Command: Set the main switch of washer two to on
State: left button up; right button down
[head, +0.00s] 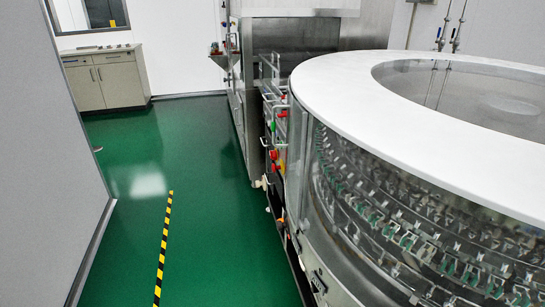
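A large round rotary washer (340,82) with a white ring-shaped top fills the right side of the head view. Its clear side wall shows rows of metal holders inside. On its left side, seen at a steep angle, are small red (273,154), yellow and green parts that look like switches or buttons. They are too small to tell which is a main switch or how it is set. I cannot read any label that marks washer two. Neither of my grippers is in view.
Green floor (215,220) is free left of the washer, with a yellow-black tape strip (164,245) on it. A grey wall panel (45,150) bounds the left. A cabinet (105,78) stands at the back left. A steel machine (290,45) stands behind the washer.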

aim_at(274, 155)
jog(key=z, duration=0.5)
jog(key=i+j+z, duration=0.2)
jog(key=z, duration=0.15)
jog(key=i+j+z, duration=0.15)
jog(key=j+z, duration=0.15)
jog(key=j, duration=0.15)
jog(key=i+j+z, duration=0.1)
jog(key=j+z, duration=0.25)
